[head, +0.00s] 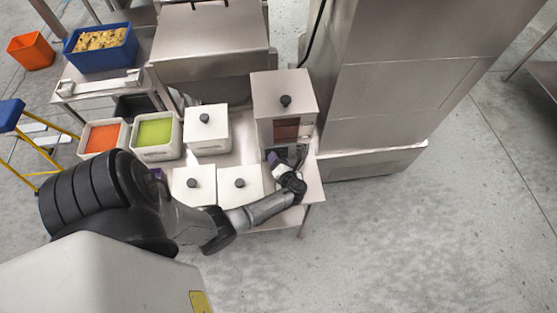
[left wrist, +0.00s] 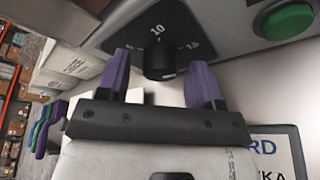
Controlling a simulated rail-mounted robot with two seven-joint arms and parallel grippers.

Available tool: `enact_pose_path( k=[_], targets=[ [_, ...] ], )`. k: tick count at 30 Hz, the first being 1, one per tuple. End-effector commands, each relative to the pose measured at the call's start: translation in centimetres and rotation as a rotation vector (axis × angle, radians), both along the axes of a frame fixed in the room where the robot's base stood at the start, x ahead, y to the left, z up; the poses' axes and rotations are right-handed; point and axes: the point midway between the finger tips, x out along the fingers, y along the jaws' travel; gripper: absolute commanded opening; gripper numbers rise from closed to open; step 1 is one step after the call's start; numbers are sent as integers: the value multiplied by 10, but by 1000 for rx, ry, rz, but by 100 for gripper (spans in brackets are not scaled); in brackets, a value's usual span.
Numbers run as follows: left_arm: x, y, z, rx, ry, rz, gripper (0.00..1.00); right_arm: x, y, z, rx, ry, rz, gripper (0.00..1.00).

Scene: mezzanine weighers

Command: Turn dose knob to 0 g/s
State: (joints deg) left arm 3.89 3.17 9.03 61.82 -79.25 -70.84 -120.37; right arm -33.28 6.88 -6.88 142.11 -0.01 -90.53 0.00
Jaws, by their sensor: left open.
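The dose knob (left wrist: 160,62) is a short black cylinder on a dark dial plate in the left wrist view. The dial reads 10 above the knob and 15 to its right. I cannot tell which number the knob points to. My left gripper (left wrist: 158,84) is open, with one purple finger on each side of the knob and gaps between. In the head view my left gripper (head: 284,161) is at the lower front of the steel dosing unit (head: 268,97), and the knob is hidden there. My right gripper is not in view.
A green button (left wrist: 288,20) sits right of the dial. Lidded white bins (head: 240,185) stand left of the gripper on the steel table (head: 312,184). Open bins of orange (head: 118,126) and green (head: 178,120) material stand farther left. A tall steel cabinet (head: 385,75) stands at right.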

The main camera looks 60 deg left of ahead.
Motion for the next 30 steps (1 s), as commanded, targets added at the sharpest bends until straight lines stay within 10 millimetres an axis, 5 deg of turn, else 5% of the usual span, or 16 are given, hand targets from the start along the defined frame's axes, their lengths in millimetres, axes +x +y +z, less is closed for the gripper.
enact_pose_path(
  k=[15,30],
  targets=[
    [0,0,0,0,0,0,12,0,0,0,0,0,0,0],
    [-2,0,3,-56,-168,0,11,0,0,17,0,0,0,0]
  ],
)
